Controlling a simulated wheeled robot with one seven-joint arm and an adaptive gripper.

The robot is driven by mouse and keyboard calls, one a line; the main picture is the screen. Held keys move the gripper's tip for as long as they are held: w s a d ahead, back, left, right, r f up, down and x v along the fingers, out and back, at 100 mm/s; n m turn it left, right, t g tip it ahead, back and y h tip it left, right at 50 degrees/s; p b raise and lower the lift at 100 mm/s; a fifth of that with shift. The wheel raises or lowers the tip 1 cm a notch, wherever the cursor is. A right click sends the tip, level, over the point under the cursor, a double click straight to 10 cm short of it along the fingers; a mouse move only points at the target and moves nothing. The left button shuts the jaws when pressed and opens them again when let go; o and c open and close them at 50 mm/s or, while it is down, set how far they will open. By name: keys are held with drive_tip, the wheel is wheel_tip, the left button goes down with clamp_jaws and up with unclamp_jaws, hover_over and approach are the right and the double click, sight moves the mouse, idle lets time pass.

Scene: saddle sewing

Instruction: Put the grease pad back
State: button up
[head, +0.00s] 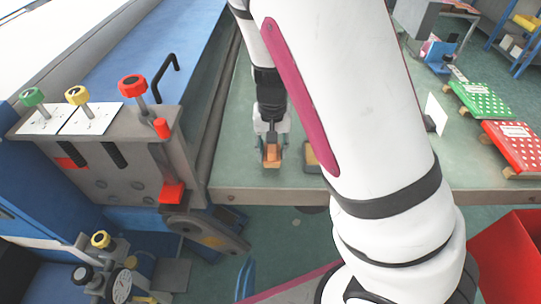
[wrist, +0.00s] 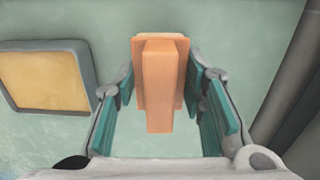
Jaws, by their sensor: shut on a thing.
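The grease pad (wrist: 160,85), an orange block with a raised grip along its middle, sits between the teal finger pads of my gripper (wrist: 170,100) in the wrist view. My gripper is shut on it. In the head view the grease pad (head: 272,160) shows at the tip of my gripper (head: 271,146), over the green table near its front edge. I cannot tell whether it touches the table. A shallow grey tray with a yellow-orange inside (wrist: 45,80) lies left of the pad in the wrist view. In the head view the tray (head: 311,157) is partly hidden by my arm.
A grey machine panel (head: 110,160) with green, yellow and red knobs stands to the left. Green (head: 480,98) and red (head: 515,140) dotted boards lie at the right. A red bin (head: 505,260) stands lower right.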

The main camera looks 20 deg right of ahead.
drive_tip(key=shift+w, duration=0.35)
drive_tip(key=shift+f, duration=1.8)
drive_tip(key=o, duration=1)
drive_tip(key=shift+f, duration=0.1)
